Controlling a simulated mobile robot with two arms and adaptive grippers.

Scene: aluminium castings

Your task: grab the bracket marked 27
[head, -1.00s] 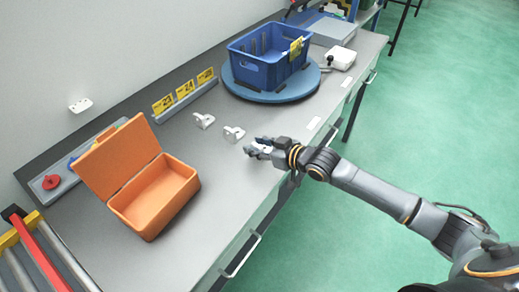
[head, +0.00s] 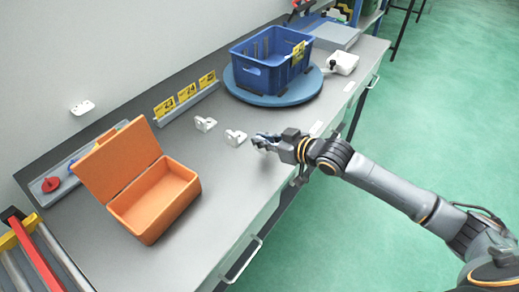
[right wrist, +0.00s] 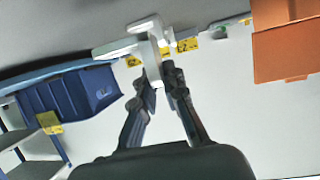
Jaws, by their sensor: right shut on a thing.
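My right gripper (head: 262,142) is over the bench near its front edge. In the right wrist view its fingers (right wrist: 160,78) are shut on a white bracket (right wrist: 146,52), which sticks out past the fingertips. I cannot read a number on any bracket. My left gripper is not in view.
An open orange box (head: 150,235) stands on the bench at left. A blue crate (head: 262,75) with a yellow label sits on a round blue turntable (head: 275,97) behind. Yellow number cards (head: 187,93) stand by the wall. Bare bench (head: 215,185) lies between box and gripper.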

